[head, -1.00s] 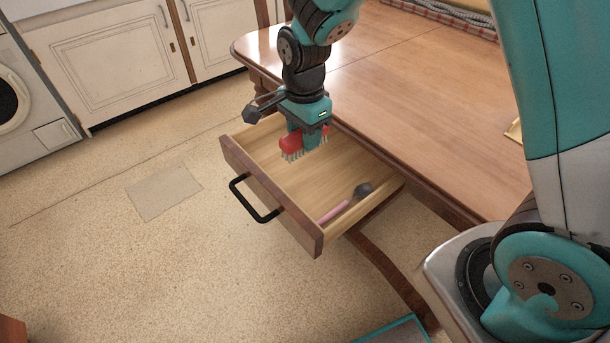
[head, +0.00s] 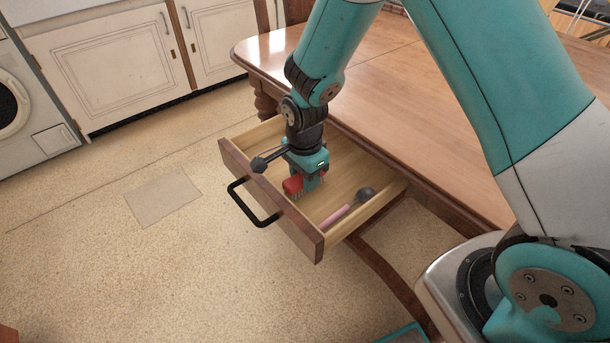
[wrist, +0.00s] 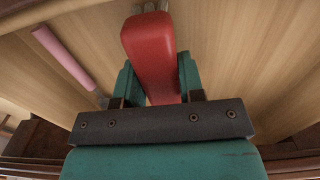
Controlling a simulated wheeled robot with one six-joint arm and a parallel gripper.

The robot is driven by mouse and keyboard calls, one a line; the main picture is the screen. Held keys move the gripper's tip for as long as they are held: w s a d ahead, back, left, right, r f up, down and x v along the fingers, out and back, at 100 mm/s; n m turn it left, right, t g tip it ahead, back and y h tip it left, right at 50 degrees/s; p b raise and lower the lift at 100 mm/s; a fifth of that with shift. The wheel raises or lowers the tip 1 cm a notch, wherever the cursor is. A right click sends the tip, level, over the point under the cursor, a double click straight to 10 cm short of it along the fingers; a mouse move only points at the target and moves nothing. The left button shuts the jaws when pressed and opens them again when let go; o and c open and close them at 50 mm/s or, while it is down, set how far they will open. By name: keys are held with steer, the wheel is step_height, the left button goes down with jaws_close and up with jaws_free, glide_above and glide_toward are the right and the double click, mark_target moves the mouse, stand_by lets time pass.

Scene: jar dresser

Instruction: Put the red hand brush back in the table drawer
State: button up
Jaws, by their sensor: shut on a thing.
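The red hand brush (head: 292,185) is in my gripper (head: 310,184), inside the open table drawer (head: 270,192), with its bristles pointing down. In the wrist view, the red brush (wrist: 150,50) runs between the two teal fingers of my gripper (wrist: 155,82), which are shut on it. The brush is low in the drawer. I cannot tell whether its bristles touch the drawer floor. The drawer is pulled out from the wooden table (head: 420,110), with a black handle (head: 250,203) on its front.
A pink-handled utensil with a dark head (head: 347,207) lies in the drawer, right of the brush; its pink handle (wrist: 63,58) shows at the left of the wrist view. White cabinets (head: 100,65) and a washing machine (head: 25,110) stand behind.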

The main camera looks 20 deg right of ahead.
steer(key=shift+f, duration=0.2)
steer(key=o, duration=1)
steer(key=shift+c, duration=0.2)
steer(key=shift+r, duration=0.15)
step_height(320, 180, up, 12)
steer(key=p, duration=0.2)
steer(key=s+a+r+n+y, duration=0.1)
steer(key=s+r+n+y, duration=0.1)
steer(key=s+r+n, duration=0.5)
steer(key=s+a+r+n+y, duration=0.2)
steer(key=s+r+n, duration=0.6)
steer(key=s+n, duration=0.6)
steer(key=shift+s+a+n, duration=0.2)
steer(key=shift+s+n, duration=0.1)
steer(key=shift+s, duration=0.1)
steer(key=shift+r, duration=0.1)
